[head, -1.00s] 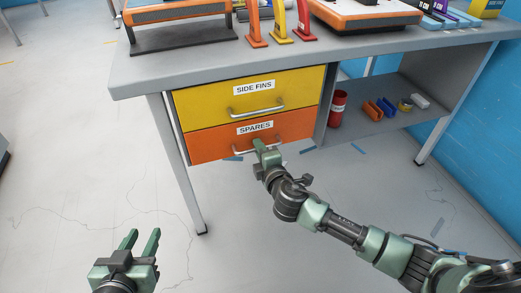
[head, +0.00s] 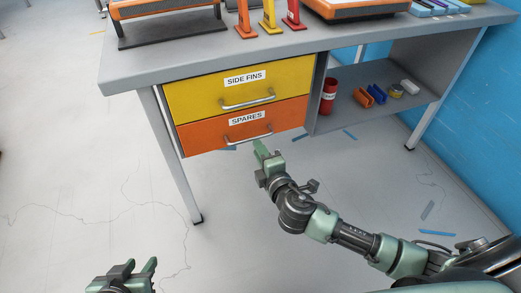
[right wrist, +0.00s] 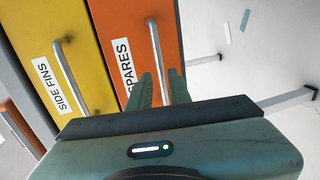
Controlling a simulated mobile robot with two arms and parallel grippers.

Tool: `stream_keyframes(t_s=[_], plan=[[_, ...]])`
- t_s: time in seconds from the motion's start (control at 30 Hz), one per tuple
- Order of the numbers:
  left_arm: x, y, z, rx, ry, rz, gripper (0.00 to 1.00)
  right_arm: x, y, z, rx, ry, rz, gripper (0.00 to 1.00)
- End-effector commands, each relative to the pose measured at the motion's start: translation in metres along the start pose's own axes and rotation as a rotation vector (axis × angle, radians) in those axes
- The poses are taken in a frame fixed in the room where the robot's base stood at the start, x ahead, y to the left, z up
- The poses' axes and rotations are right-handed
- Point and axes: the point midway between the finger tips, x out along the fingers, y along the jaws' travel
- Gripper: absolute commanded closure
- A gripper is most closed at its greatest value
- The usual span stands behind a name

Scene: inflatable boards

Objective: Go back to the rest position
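The orange SPARES drawer (head: 212,138) sits under the yellow SIDE FINS drawer (head: 205,97) in the workbench; both look shut. My right gripper (head: 262,150) is just in front of and below the SPARES drawer handle (head: 250,142), holding nothing. In the right wrist view its two fingers (right wrist: 161,90) stand apart, with the SPARES handle (right wrist: 156,55) seen beyond and between them. My left gripper (head: 136,270) is at the bottom left of the head view, low over the floor, its fingers apart and empty.
The grey workbench top (head: 160,65) carries tools and orange-edged devices. A lower shelf (head: 350,118) at right holds a red can (head: 329,96) and small items. A bench leg (head: 182,175) stands left of the drawers. The floor (head: 60,150) at left is clear.

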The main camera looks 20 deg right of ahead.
Motion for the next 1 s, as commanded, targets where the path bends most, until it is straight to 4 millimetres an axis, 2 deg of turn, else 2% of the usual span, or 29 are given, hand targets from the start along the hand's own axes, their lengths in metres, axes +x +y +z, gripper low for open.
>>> stream_keyframes(t_s=[0.17, 0.67, 0.77, 1.0], plan=[[-0.002, -0.001, 0.008, -0.001, -0.038, -0.002, 0.64, -0.008, 0.000, 0.000, 0.000, 0.000, 0.000, 0.81], [-0.001, -0.001, 0.009, -0.002, -0.038, -0.001, 0.64, -0.011, -0.002, -0.001, 0.032, -0.005, -0.012, 0.81], [-0.001, -0.001, 0.008, -0.002, -0.038, -0.001, 0.64, -0.027, -0.011, -0.003, 0.199, -0.038, -0.075, 0.81], [-0.001, -0.001, 0.008, -0.002, -0.037, -0.001, 0.64, -0.094, -0.050, 0.000, 0.787, -0.197, -0.325, 0.81]])
